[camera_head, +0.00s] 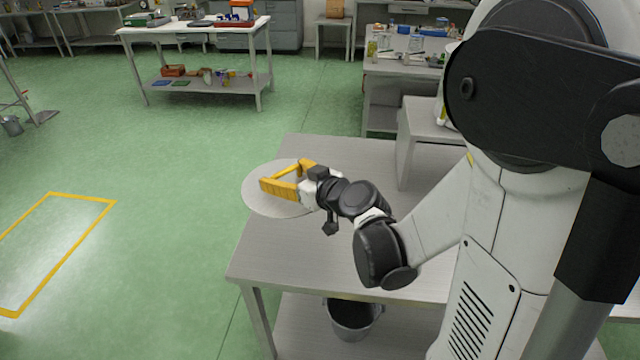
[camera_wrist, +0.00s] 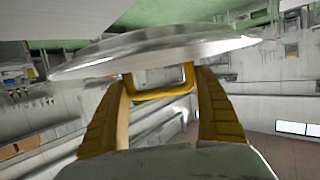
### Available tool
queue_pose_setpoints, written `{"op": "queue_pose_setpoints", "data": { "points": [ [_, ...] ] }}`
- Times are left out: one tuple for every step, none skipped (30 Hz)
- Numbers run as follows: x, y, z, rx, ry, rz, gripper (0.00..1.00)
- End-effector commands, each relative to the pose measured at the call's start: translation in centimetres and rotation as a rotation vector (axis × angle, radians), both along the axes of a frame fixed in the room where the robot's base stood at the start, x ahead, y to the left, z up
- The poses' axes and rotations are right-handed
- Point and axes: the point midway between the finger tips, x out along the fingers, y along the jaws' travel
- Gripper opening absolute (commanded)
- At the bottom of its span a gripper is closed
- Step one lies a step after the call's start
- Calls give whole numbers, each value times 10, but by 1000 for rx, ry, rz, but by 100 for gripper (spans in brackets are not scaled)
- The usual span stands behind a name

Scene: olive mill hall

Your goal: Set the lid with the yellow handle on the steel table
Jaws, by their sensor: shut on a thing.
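The lid (camera_head: 259,201) is a round, thin, grey metal disc. It overlaps the left edge of the steel table (camera_head: 290,250) in the head view, partly in front of the floor. I cannot tell its exact height above the table. My gripper (camera_head: 282,174) has yellow fingers and is shut on the lid's yellow handle, a thin bar between the fingertips. In the wrist view the lid (camera_wrist: 150,52) spans the top, and the yellow handle (camera_wrist: 163,95) shows as a U-shaped loop between the fingers of my gripper (camera_wrist: 165,80).
A grey raised stand (camera_head: 405,150) is on the table's right part. A metal bucket (camera_head: 352,322) is on the lower shelf. The tabletop around and in front of my wrist looks clear. Benches with tools, including a white-topped table (camera_head: 190,28), stand farther back.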

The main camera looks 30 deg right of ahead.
Motion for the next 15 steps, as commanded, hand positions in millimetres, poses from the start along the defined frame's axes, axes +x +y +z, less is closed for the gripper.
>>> {"op": "queue_pose_setpoints", "data": {
  "points": [
    [7,-7,-5,0,-1,-17,37],
    [11,-10,-7,-1,0,-26,37],
    [16,-15,-9,-1,0,-38,37],
    [20,-20,-12,0,0,-50,37],
    [25,-25,-14,-1,0,-64,37],
    [32,-32,-18,-1,0,-80,37],
    [38,-38,-21,0,0,-95,37],
    [44,-45,-24,-2,-1,-110,37],
    [53,-54,-28,0,-1,-134,37],
    [59,-61,-31,-1,0,-152,37],
    [67,-70,-35,-2,-2,-171,37],
    [77,-81,-40,-1,-2,-197,37],
    [85,-91,-44,-2,-1,-221,37],
    [93,-101,-48,-3,-1,-245,37],
    [105,-116,-53,-1,-2,-277,37]
  ]
}}
